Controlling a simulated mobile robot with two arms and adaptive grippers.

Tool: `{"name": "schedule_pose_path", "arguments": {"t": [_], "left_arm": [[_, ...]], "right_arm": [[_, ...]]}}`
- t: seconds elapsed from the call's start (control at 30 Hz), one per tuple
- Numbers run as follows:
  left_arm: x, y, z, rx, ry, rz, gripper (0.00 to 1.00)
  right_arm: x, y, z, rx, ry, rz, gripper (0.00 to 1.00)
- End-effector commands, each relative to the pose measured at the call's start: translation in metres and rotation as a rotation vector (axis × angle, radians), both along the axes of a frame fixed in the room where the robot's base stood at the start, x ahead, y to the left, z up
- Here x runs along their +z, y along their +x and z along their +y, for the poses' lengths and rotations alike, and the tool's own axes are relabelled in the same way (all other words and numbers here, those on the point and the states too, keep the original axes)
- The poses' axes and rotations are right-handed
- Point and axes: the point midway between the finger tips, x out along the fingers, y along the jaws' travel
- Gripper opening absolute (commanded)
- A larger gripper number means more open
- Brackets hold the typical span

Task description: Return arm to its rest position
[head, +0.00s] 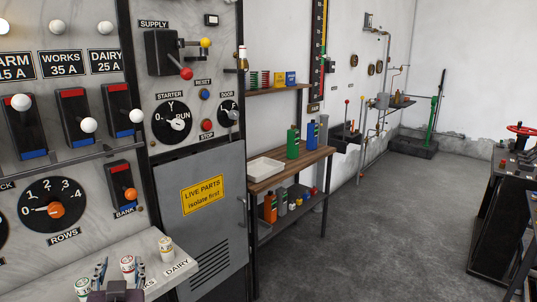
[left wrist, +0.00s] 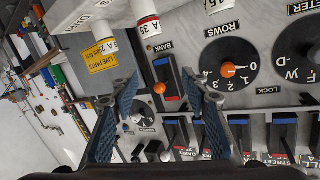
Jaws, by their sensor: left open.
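My left gripper (head: 120,272) shows at the bottom left of the head view, in front of the panel shelf. In the left wrist view its two fingers (left wrist: 165,92) are spread apart with nothing between them. White labelled fuse holders stand on the shelf: one (head: 82,288) left of the gripper, one (head: 128,264) behind its fingers and one (head: 166,248) near the DAIRY label. The 35 A holder (left wrist: 147,22) shows above the fingers in the wrist view, apart from them. My right gripper is not in view.
The switch panel has several levers with white knobs (head: 88,125) and a ROWS dial (head: 52,204). A grey cabinet door (head: 208,235) stands right of the shelf. A wooden bench (head: 290,168) holds a tray and bottles. The grey floor (head: 380,220) is largely clear.

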Motion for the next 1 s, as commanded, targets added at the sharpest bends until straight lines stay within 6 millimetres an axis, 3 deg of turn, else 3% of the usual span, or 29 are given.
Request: {"name": "schedule_pose_path", "arguments": {"t": [0.03,0.1,0.2,0.3,0.5,0.67,1.0], "left_arm": [[-0.037,-0.016,-0.008,-0.021,-0.032,0.098,0.42],[-0.084,-0.04,-0.02,-0.053,-0.076,0.233,0.42],[-0.144,-0.082,-0.041,-0.105,-0.134,0.424,0.42],[-0.192,-0.13,-0.063,-0.162,-0.189,0.603,0.42],[-0.249,-0.219,-0.101,-0.27,-0.274,0.882,0.42],[-0.274,-0.287,-0.128,-0.354,-0.335,1.068,0.42],[-0.374,-0.273,-0.132,-0.354,-0.341,1.116,0.42]], "right_arm": [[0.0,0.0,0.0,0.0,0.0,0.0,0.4],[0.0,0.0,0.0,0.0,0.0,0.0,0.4],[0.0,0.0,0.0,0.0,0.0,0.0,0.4],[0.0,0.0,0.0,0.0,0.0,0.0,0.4],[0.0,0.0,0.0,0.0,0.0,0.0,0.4],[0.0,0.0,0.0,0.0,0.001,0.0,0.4],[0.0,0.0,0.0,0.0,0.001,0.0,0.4]]}}
